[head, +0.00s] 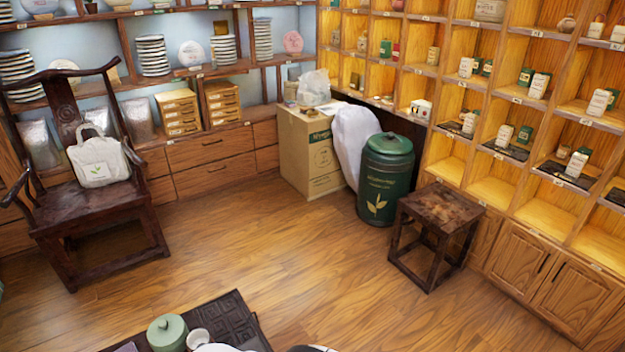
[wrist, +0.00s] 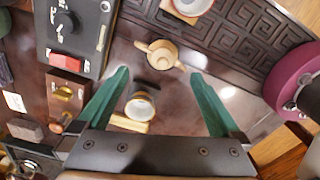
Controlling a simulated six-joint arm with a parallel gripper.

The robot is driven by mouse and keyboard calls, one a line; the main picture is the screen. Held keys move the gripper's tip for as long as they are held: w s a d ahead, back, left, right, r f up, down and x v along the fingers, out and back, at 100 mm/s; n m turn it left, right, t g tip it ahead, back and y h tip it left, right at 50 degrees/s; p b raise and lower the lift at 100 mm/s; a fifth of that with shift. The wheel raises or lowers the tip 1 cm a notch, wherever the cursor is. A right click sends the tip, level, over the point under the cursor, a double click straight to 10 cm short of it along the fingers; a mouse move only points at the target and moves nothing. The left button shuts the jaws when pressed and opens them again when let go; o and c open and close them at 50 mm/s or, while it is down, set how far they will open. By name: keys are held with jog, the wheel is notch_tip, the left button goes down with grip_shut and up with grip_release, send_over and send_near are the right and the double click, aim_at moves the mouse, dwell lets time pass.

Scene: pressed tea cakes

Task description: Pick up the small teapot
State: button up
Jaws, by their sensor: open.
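A small tan teapot (wrist: 160,54) sits on the dark table (wrist: 120,55) in the wrist view, seen from above, with short parts sticking out on two sides. My gripper (wrist: 159,75) is open, its two green fingers spread wide. The teapot shows just beyond the gap between the fingertips; nothing is held. How far the fingers are above the table I cannot tell. In the head view I do not make out this teapot.
A small round cup (wrist: 140,106) lies between the fingers. Left are a black device (wrist: 75,30) with a red switch and a wooden box (wrist: 66,95); right is a purple round object (wrist: 297,78). The head view shows a green lidded jar (head: 167,333) on the table.

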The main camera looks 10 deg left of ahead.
jog(key=f, duration=0.6)
jog(key=shift+w+d+f, duration=0.15)
jog(key=shift+d+f, duration=0.1)
jog(key=shift+d, duration=0.05)
grip_shut()
